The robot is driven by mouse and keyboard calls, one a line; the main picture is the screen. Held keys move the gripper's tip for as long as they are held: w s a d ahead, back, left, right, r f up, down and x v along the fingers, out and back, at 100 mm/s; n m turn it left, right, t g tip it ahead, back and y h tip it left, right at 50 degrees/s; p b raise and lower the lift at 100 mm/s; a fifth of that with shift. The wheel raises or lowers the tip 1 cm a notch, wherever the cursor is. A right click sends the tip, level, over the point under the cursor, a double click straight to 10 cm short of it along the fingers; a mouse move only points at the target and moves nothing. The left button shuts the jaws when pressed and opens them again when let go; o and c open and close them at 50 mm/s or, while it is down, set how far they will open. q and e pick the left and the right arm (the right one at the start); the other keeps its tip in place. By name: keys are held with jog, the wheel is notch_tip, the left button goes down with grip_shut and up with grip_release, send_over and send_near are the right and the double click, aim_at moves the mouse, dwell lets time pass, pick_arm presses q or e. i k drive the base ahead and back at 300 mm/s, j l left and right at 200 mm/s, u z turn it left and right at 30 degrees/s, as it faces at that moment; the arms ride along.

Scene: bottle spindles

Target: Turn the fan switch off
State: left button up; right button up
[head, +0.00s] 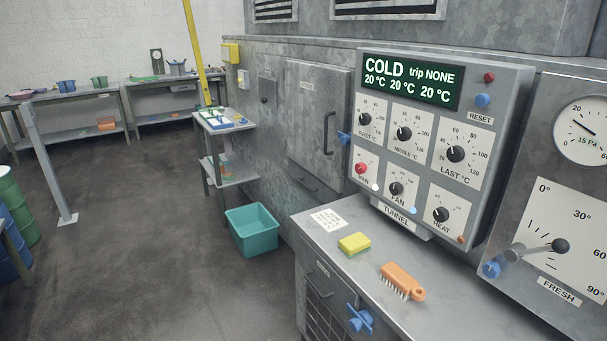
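The fan switch (397,188) is a black rotary knob on a white plate marked FAN, in the lower row of the grey TUNNEL control box. I cannot clearly tell which way its pointer stands. A pale blue lamp (413,210) at the plate's lower right looks bright. To its left is a red knob (361,168) with a whitish lamp (375,187). To its right is the black HEAT knob (440,214) with an orange lamp (461,239). The display (410,81) reads COLD, trip NONE, 20 °C three times. Neither gripper is in view.
Three temperature dials sit above, including the middle one (404,133). Below, a metal counter (350,280) holds a yellow-green sponge (354,243) and an orange brush (402,281). A blue handle (360,318) sticks out from its front. A teal bin (252,230) stands on the floor; open floor lies left.

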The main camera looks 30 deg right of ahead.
aim_at(396, 188)
jog(key=i+j+z, duration=0.15)
jog(key=i, duration=0.45)
jog(key=i+j+z, duration=0.1)
jog(key=i, duration=0.5)
